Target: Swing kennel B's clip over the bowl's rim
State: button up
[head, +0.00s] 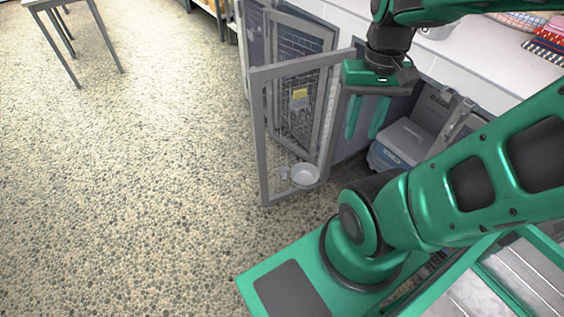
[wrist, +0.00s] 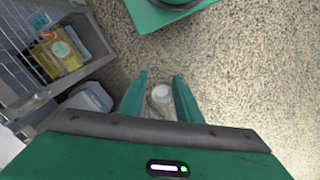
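A pale round bowl (head: 304,175) sits low by the bottom of an open grey door frame (head: 262,140). The bowl also shows in the wrist view (wrist: 161,93), small and in the gap between my fingers. A small light piece shows at the bowl's left side in the head view; I cannot tell whether it is the clip, or whether it is over the rim. No letter marking kennel B is readable. My gripper (head: 364,136) is open and empty, fingers pointing down, above and to the right of the bowl. In the wrist view my gripper (wrist: 160,80) shows both fingers apart, touching nothing.
A second mesh door (head: 300,60) with a yellow tag (head: 299,94) stands open behind. A lidded grey-blue box (head: 405,140) sits right of my gripper. The white counter (head: 450,65) holds folded towels (head: 548,42). A grey table (head: 70,5) stands far left. The pebbled floor at left is clear.

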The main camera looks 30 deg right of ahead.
jog(key=shift+w+a, duration=0.2)
jog(key=shift+w, duration=0.15)
jog(key=shift+o, duration=1.5)
jog(key=shift+s+r, duration=0.15)
jog(key=shift+s, duration=0.2)
jog(key=m+t+h, duration=0.3)
jog(key=h, duration=0.1)
send_over(286, 168)
jog(key=s+a, duration=0.3)
jog(key=a, duration=0.1)
notch_tip(286, 168, down, 47)
jog(key=x, duration=1)
jog(key=shift+w+d+f, duration=0.15)
jog(key=shift+w+f, duration=0.05)
